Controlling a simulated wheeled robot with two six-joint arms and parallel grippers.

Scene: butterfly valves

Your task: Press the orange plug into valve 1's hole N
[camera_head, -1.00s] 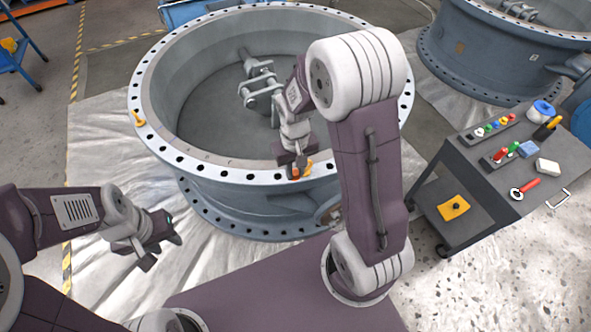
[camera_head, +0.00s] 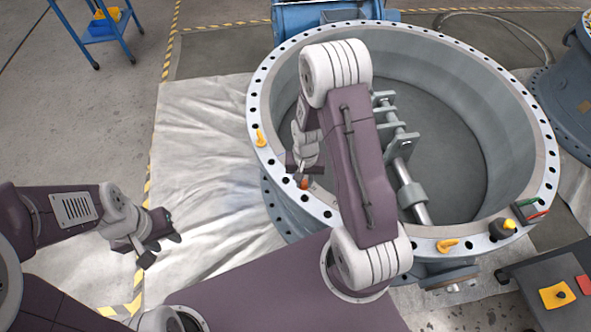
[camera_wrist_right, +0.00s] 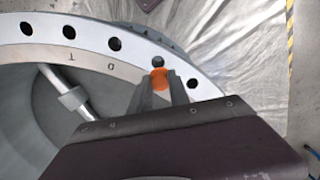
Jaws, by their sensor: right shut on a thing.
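My right gripper (camera_head: 303,176) is shut on the orange plug (camera_head: 304,183) above the near-left part of the valve's pale flange (camera_head: 322,211). In the right wrist view the plug (camera_wrist_right: 159,79) sits between the two fingers. A dark hole (camera_wrist_right: 158,62) shows just past the plug, and another hole (camera_wrist_right: 193,83) lies to its right. Letters that look like T and D are marked on the flange to the left. The plug's lower end is hidden, so I cannot tell whether it touches the flange. My left gripper (camera_head: 161,249) is open and empty, left of the valve.
Yellow-orange pieces stand on the rim at left (camera_head: 260,138) and front (camera_head: 447,245). A black item with a yellow top (camera_head: 503,228) and red and green tools are at the rim's right. A dark cart (camera_head: 525,270) stands front right. The sheeted floor (camera_head: 205,150) at left is clear.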

